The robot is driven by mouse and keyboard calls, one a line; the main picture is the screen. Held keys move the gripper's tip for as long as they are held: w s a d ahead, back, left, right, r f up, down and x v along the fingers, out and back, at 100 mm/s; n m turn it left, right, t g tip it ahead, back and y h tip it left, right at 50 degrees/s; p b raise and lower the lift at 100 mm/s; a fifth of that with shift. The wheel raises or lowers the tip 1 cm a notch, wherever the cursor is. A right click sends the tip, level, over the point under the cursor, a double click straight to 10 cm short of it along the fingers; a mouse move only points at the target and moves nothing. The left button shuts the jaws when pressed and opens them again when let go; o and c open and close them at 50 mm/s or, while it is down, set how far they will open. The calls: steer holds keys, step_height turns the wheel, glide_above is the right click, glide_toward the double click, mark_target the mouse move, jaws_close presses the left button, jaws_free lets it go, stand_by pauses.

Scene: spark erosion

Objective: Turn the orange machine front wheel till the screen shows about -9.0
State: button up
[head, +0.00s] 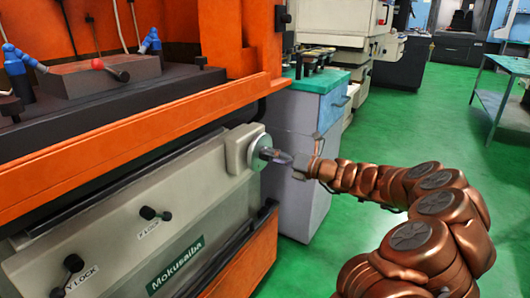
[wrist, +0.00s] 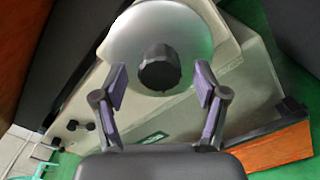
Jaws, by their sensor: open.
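The front wheel of the orange machine (head: 223,88) is a pale round disc (head: 257,148) on the cream front panel. In the wrist view the wheel (wrist: 188,38) fills the upper middle, with a dark knob (wrist: 160,68) standing out from it. My gripper (wrist: 162,85) is open, its two purple-padded fingers on either side of the knob with gaps to it. In the head view my gripper (head: 272,155) is right at the wheel and hides part of it. I cannot tell whether a finger touches the wheel's face. No screen or reading is visible in either view.
A grey cabinet with a teal top (head: 322,80) stands close behind my gripper. A green table (head: 510,64) stands far right. Green floor (head: 400,130) is open between them.

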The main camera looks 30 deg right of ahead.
steer(key=p+v, duration=0.5)
steer(key=v, duration=0.2)
stand_by(0.6)
steer(key=shift+s+d, duration=0.1)
steer(key=shift+s, duration=0.05)
